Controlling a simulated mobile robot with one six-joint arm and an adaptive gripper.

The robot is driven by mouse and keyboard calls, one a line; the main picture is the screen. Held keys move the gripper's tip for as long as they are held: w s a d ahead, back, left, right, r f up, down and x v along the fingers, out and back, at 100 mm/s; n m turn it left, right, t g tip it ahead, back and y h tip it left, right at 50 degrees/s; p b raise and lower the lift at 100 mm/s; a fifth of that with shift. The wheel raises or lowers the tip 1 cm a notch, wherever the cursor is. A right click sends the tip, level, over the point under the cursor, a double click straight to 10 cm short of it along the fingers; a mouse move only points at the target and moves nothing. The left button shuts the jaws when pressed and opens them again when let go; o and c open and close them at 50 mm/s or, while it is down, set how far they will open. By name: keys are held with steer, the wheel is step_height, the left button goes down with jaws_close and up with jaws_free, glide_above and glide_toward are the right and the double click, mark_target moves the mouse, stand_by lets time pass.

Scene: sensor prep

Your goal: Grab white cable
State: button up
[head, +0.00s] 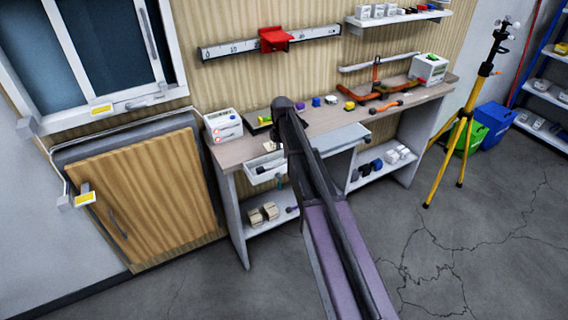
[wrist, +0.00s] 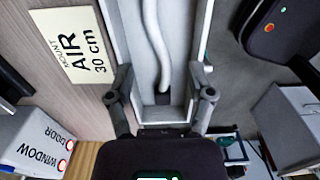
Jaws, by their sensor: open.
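The white cable (wrist: 157,45) shows in the wrist view as a wavy strand lying lengthwise in a narrow, pale open drawer (wrist: 124,20). Its near end lies toward the drawer's end wall. My gripper (wrist: 164,82) is open, with one finger on each side of the drawer and the cable between them in the picture. I see no contact with the cable, and the height gap is hard to judge. In the head view the open drawer (head: 251,171) is under the bench top, partly behind my arm. I cannot make out the cable there.
A label (wrist: 72,45) reading "MOUNT AIR 30 cm" lies on the bench beside the drawer. A white box (wrist: 38,140) marked DOOR and WINDOW is at lower left. In the head view the bench top (head: 335,118) carries several small items, and a yellow tripod (head: 470,110) stands right.

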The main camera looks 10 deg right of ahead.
mark_target(281, 161)
steer(key=shift+w+a+f+b, duration=0.1)
steer(key=shift+f+b, duration=1.1)
steer(key=shift+f, duration=0.05)
steer(key=shift+a+f+b, duration=0.1)
steer(key=shift+f+b, duration=1.05)
steer(key=shift+f, duration=0.05)
jaws_close()
